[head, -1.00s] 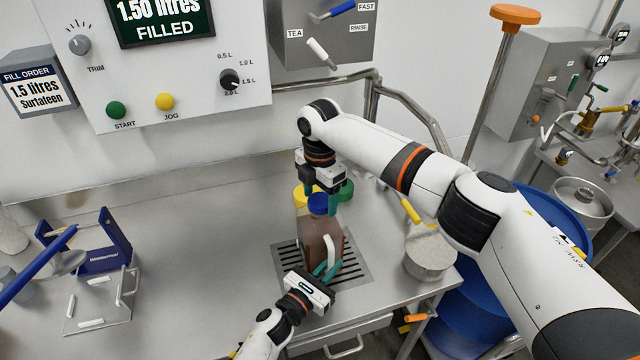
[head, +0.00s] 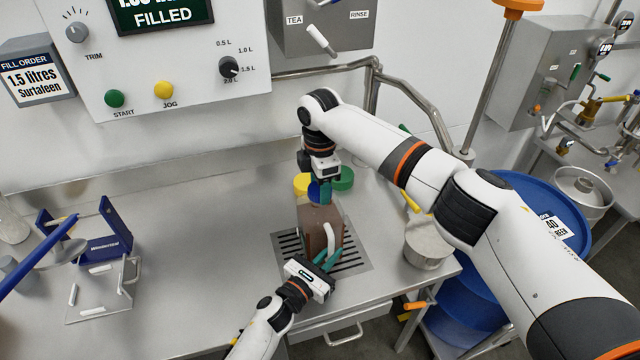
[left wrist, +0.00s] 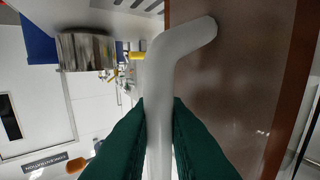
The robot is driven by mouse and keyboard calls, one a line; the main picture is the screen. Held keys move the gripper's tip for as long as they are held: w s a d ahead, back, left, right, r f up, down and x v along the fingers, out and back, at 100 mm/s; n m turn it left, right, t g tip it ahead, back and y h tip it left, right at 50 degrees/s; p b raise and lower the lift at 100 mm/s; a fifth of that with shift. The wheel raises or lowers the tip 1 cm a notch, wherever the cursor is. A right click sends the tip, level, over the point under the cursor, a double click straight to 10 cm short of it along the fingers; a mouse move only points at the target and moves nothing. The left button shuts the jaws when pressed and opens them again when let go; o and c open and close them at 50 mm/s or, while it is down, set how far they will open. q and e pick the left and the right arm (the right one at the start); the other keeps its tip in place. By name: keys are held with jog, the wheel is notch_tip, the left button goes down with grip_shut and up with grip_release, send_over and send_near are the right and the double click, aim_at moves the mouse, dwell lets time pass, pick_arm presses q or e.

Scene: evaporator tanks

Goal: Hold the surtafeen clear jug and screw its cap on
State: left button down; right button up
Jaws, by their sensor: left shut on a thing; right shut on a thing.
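The brown-looking jug (head: 312,236) stands at the drain grate on the bench, its white handle (head: 330,240) facing the lower right. My left gripper (head: 325,262) is shut on that handle. In the left wrist view the green fingers (left wrist: 158,135) clasp the handle (left wrist: 160,90) beside the brown jug wall (left wrist: 230,80). A blue cap (head: 314,190) is at the jug's top. My right gripper (head: 323,192) points down from above and is shut on the cap, one finger partly hiding it. The cap's seating on the neck cannot be made out.
A yellow lid (head: 302,182) and a green lid (head: 343,179) are just behind the jug. A metal pot (head: 428,248) stands at the bench's right edge, near a blue drum (head: 530,210). A blue stand (head: 105,245) is at left; the bench between is clear.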

jog(key=m, duration=0.4)
jog(key=shift+s+m, duration=0.1)
jog(key=shift+m, duration=0.3)
jog(key=m, duration=0.4)
jog(key=shift+m, duration=0.4)
jog(key=m, duration=0.4)
jog(key=shift+a+m, duration=0.1)
jog(key=shift+m, duration=0.3)
jog(key=m, duration=0.6)
jog(key=o, duration=1.2)
jog(key=shift+c, duration=0.2)
notch_tip(320, 180, up, 12)
